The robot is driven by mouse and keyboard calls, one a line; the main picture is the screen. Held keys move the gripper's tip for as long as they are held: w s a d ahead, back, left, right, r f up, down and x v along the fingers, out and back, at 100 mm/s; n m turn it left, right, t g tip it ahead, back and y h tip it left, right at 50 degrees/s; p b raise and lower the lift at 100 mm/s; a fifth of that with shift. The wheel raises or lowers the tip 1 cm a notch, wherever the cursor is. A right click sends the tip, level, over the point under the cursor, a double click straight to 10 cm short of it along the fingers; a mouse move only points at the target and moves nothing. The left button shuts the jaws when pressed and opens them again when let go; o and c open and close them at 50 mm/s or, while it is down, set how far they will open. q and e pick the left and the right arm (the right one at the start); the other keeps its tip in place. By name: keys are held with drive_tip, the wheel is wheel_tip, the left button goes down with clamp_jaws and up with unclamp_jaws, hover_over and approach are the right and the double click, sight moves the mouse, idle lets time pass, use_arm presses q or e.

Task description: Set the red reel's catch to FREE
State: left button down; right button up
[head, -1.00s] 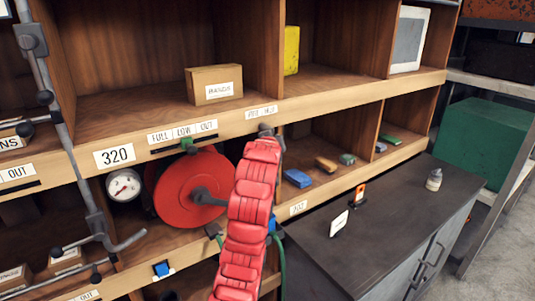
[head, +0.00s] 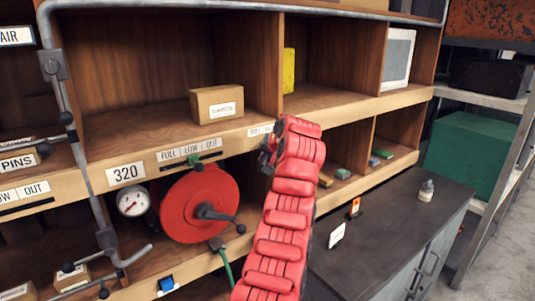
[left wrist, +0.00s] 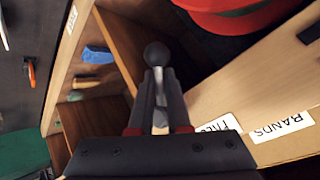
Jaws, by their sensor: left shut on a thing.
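The red reel (head: 185,208) is a round disc with a dark crank on its face, set in a lower bay of the shelf. It also shows at the top of the left wrist view (left wrist: 245,14). My left gripper (head: 266,158) is at the shelf edge, up and right of the reel. In the left wrist view its fingers (left wrist: 160,88) are shut on a small dark ball knob (left wrist: 157,53), which I take for the catch. A label partly reading FREE (left wrist: 218,128) is beside it. In the head view the gripper and arm hide the knob and part of the label. My right gripper is not in view.
A pressure gauge (head: 133,202) sits left of the reel under the 320 label. A BANDS box (head: 217,104) stands on the shelf above. A grey pipe frame (head: 75,150) runs down the left. A dark cabinet top (head: 370,235) lies to the right.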

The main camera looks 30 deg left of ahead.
use_arm(q)
drive_tip(key=shift+s+a+r+m+g+y+p, duration=0.1)
drive_tip(key=shift+s+r+m+g+y+p, duration=0.15)
drive_tip(key=shift+g+p, duration=0.25)
drive_tip(key=shift+a+r+m+g+y+p, duration=0.1)
drive_tip(key=shift+m+g+y+p, duration=0.05)
drive_tip(key=shift+m+g+p, duration=0.3)
drive_tip(key=c, duration=0.9)
unclamp_jaws()
drive_tip(key=shift+f, duration=0.1)
drive_tip(key=v, duration=1.7)
drive_tip(key=shift+w+d, duration=0.1)
drive_tip(key=shift+d, duration=0.15)
drive_tip(key=shift+a, duration=0.1)
